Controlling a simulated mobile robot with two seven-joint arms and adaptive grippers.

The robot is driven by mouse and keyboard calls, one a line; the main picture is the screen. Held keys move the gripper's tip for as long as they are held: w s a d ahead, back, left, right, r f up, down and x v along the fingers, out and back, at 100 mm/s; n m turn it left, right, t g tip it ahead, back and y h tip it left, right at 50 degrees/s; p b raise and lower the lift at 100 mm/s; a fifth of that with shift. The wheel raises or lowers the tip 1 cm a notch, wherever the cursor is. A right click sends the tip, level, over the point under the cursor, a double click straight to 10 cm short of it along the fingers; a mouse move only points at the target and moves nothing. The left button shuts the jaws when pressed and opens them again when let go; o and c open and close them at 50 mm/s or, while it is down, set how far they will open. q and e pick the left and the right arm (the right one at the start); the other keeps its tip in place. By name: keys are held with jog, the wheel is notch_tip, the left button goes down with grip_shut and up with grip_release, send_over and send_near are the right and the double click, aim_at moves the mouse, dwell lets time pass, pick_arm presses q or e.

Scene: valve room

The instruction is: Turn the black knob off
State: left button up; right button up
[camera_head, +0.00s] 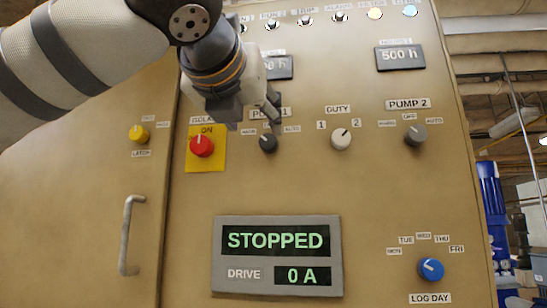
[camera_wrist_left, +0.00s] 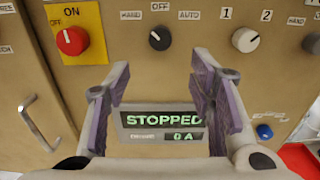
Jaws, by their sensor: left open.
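The black knob (camera_head: 268,143) is on the tan panel under the PUMP 1 label, between the HAND and AUTO labels. In the left wrist view the black knob (camera_wrist_left: 160,38) also shows, with OFF above it, and its pale mark seems to point up-left, toward HAND. My left gripper (camera_head: 252,115) is in front of the panel, just above and left of the knob in the head view, covering part of the labels. In the left wrist view its two fingers (camera_wrist_left: 163,66) are spread, with nothing between them, and the knob is beyond their tips. My right gripper is not in view.
A red knob (camera_head: 202,146) on a yellow plate is to the left. A display (camera_head: 277,256) reading STOPPED is below. A door handle (camera_head: 130,235) sticks out at lower left.

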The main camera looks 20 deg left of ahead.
aim_at(268, 142)
pick_arm(q)
jog(key=x, duration=1)
jog(key=shift+w+r, duration=0.1)
jog(key=shift+w, duration=0.25)
jog(key=c, duration=1.2)
